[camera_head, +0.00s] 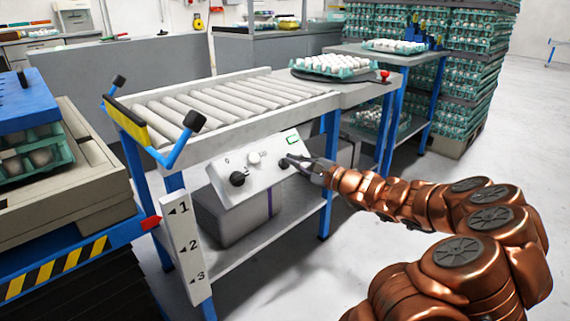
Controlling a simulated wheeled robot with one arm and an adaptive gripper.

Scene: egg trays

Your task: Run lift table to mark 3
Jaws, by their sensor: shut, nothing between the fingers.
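The lift table (70,262) is at the left, with a yellow-and-black striped edge and dark bellows below. Its red pointer (151,223) sits beside the white scale board (186,250), near mark 1 and above marks 2 and 3. A light grey control box (262,180) hangs under the roller conveyor. It has a black knob (237,179) at left, a pale knob (254,158), a dark control (284,163) at right and a small green-framed window (292,140). My gripper (291,162) is shut at the right control; I cannot tell whether it touches.
The roller conveyor (150,101) with blue-armed black handles stands above the box. An egg tray (334,67) rests at its far end. Egg trays sit on the lift table's load at left. Stacked egg trays (482,62) stand at back right. Floor at right is clear.

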